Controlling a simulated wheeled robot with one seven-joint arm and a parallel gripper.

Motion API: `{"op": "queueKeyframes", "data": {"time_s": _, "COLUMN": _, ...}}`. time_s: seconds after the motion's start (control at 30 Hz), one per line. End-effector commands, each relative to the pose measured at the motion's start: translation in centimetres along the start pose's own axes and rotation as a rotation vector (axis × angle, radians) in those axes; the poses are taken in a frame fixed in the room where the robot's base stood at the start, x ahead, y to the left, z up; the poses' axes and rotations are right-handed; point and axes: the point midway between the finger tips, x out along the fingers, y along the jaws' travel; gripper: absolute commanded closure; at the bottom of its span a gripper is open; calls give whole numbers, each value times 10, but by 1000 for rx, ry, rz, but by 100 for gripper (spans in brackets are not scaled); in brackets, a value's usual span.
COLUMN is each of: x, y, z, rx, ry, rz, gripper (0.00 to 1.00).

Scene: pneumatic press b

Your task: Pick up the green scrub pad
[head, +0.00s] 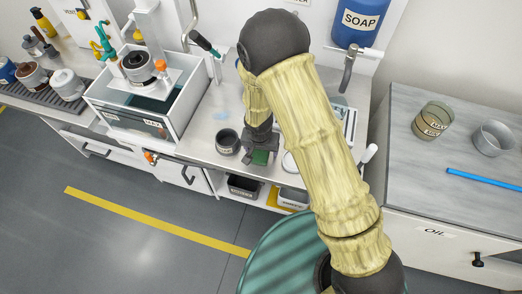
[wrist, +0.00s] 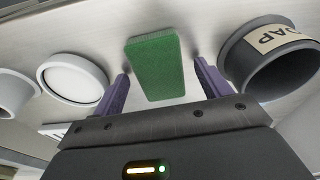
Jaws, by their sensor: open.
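The green scrub pad (wrist: 157,68) lies flat on the light counter in the wrist view. In the wrist view my gripper (wrist: 158,80) is open, with one purple finger on each side of the pad. A gap shows between the pad and each finger. I cannot tell how far above the counter the fingertips are.
A dark cup labelled SOAP (wrist: 268,62) stands close on the right in the wrist view, and a white round dish (wrist: 75,80) close on the left. In the head view the dark cup (head: 228,141) is left of my gripper. A blue SOAP tank (head: 358,20) hangs behind.

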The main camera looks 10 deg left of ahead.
Motion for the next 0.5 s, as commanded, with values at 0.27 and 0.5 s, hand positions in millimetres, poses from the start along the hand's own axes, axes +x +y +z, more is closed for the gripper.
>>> {"op": "queueKeyframes", "data": {"time_s": 0.27, "x": 0, "y": 0, "z": 0, "rx": 0, "ry": 0, "rz": 0, "gripper": 24}}
{"op": "queueKeyframes", "data": {"time_s": 0.5, "x": 0, "y": 0, "z": 0, "rx": 0, "ry": 0, "rz": 0, "gripper": 33}}
